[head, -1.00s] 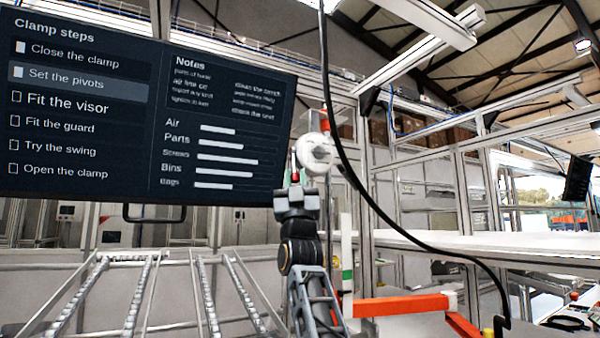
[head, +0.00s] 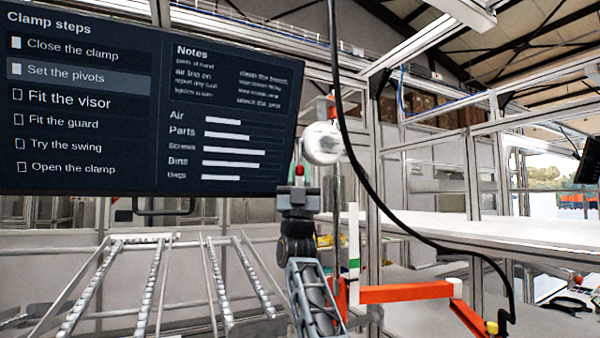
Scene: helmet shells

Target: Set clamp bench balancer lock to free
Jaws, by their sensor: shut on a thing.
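The balancer (head: 322,143) is a white round drum in the middle of the head view, hanging beside a black hose. An orange-red piece shows just above it. My gripper (head: 299,173) is raised at the drum's lower left, pointing up. It is shut on a small red knob, which I take to be the balancer lock (head: 300,170). The fingers are small and dark here, and the lock's setting cannot be read. A thin rod runs down behind the drum.
A dark screen (head: 150,100) listing clamp steps fills the upper left, with "Set the pivots" highlighted. Roller rails (head: 140,280) slope below it. An orange-red arm (head: 405,293) crosses the lower right. The black hose (head: 400,225) curves down in front of the white bench.

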